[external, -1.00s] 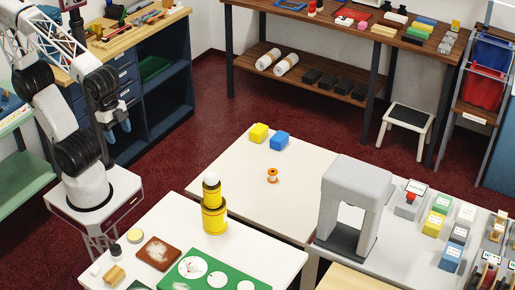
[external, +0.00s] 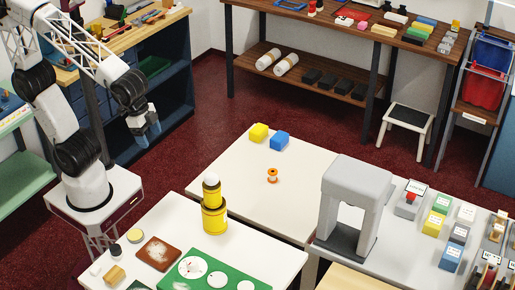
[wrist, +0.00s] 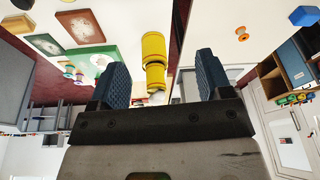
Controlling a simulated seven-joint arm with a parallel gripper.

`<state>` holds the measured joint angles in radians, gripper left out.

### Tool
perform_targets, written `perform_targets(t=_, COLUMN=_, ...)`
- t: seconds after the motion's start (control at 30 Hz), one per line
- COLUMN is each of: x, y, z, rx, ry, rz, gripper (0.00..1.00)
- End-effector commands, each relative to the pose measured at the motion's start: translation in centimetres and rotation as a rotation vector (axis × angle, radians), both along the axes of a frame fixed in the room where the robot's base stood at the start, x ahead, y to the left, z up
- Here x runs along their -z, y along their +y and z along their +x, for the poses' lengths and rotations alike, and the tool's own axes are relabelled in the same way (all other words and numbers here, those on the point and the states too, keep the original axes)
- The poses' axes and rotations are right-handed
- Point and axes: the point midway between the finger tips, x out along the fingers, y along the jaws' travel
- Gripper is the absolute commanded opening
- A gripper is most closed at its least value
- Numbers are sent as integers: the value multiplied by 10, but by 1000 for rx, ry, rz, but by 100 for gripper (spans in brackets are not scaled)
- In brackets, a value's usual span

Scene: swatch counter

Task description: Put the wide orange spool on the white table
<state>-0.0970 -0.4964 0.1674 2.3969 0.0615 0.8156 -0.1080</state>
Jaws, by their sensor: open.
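A small orange spool (external: 272,175) stands upright on the pale middle table (external: 240,170). It also shows in the wrist view (wrist: 242,33), at the upper right. It is the only orange spool I can make out. Another white-topped table (external: 160,215) stands in front of it. My gripper (external: 148,134) is open and empty, in the air over the floor, left of the middle table and well apart from the spool. In the wrist view, its two blue fingers (wrist: 160,78) are spread with nothing between them.
A yellow stacked cylinder with a white ball on top (external: 214,215) stands at the front table's back corner. Yellow (external: 258,133) and blue (external: 279,140) blocks sit at the middle table's far end. A grey arch-shaped machine (external: 354,190) stands to the right. The table around the spool is clear.

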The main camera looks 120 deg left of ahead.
Motion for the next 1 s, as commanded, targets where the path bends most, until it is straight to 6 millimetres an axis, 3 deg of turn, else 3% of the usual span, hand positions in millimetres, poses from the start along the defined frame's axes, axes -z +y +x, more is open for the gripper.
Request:
perform_targets(t=0.2, x=18, y=44, z=60, rx=-118, ry=-15, rz=19, gripper=72)
perform_targets(t=0.57, x=65, y=127, z=144, rx=-297, ry=-50, rz=39, gripper=72)
perform_targets(t=1.0, x=156, y=245, z=218, rx=-495, ry=-96, rz=45, gripper=72)
